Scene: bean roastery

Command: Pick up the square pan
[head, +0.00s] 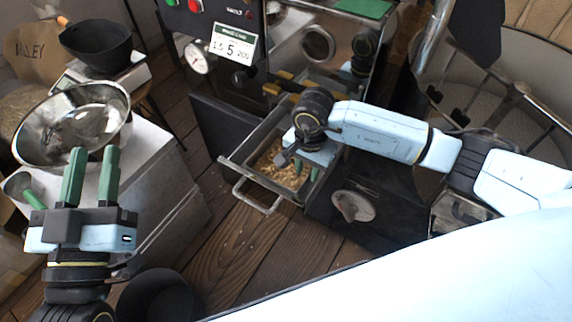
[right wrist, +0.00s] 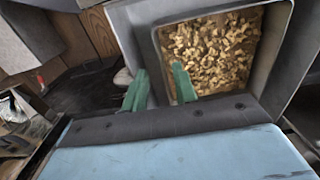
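The square pan (head: 278,182) sits in the open drawer below the roasting machine, with tan chaff in it. In the right wrist view the pan (right wrist: 158,45) fills the upper right, chaff inside its pale walls. My right gripper (right wrist: 159,88) is at the pan's near left side in that view, its green fingers apart. One finger is over the inside and the other outside the near wall; I cannot tell whether either touches. In the head view my right gripper (head: 308,160) hides part of the pan. My left gripper (head: 90,172) is open and empty, far left of the pan.
The drawer's handle (head: 258,198) sticks out in front. A black bin (head: 158,296) stands on the wooden floor, which is clear between bin and drawer.

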